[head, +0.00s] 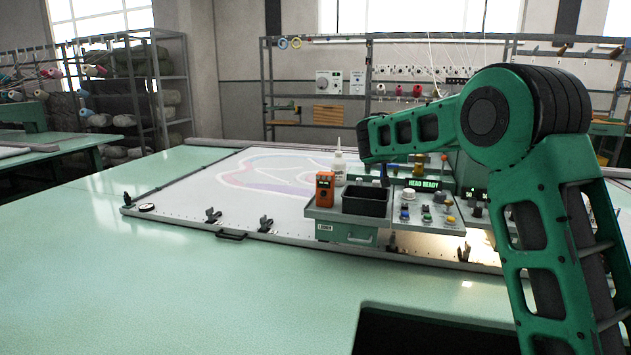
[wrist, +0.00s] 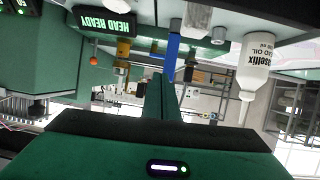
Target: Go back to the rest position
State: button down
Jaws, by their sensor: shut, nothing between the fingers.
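My green arm reaches in from the right in the head view, and its hand hangs just above the tufting carriage (head: 333,217). My gripper (head: 384,178) points down near the black open bin (head: 366,201) on that carriage; its tips are small and partly unclear there. In the wrist view my gripper (wrist: 164,85) shows as narrow green fingers closed together, with nothing held. A blue upright strip (wrist: 172,55) lies in line with the fingertips; I cannot tell whether they touch it. The white oil bottle (wrist: 254,65) is beside the fingers, and it also stands behind the bin in the head view (head: 339,166).
An orange device (head: 325,190) stands left of the bin. Knobs and buttons (head: 427,213) and a "HEAD READY" display (head: 423,184) are to the right. Clamps (head: 213,215) line the frame's near edge. The green table (head: 150,275) is clear at the front left.

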jog(key=s+d+f+g, duration=0.1)
jog(key=s+d+g, duration=0.1)
jog(key=s+d, duration=0.3)
jog(key=s+d+f+g, duration=0.1)
jog(key=s+d, duration=0.4)
jog(key=s, duration=0.5)
jog(key=s+d+f+m+g, duration=0.1)
jog(key=s+d, duration=0.3)
jog(key=s, duration=0.4)
jog(key=shift+s+d+f+g, duration=0.1)
jog(key=shift+d+f+g, duration=0.3)
jog(key=shift+f+g, duration=0.4)
jog(key=s+d+f+m+g+y, duration=0.15)
jog(key=s+f, duration=0.25)
jog(key=s, duration=0.9)
jog(key=s+d+f+n+g+y, duration=0.1)
jog(key=s+f+g+y, duration=0.15)
jog(key=s, duration=1.05)
jog(key=s+a+f+g, duration=0.1)
jog(key=s+a+f, duration=0.2)
jog(key=s, duration=0.5)
jog(key=s+a+f+g+y, duration=0.1)
jog(key=s+a+f+g, duration=0.1)
jog(key=s, duration=0.7)
jog(key=shift+a+f+m+y, duration=0.3)
jog(key=shift+a+f+m, duration=0.1)
jog(key=shift+f, duration=0.15)
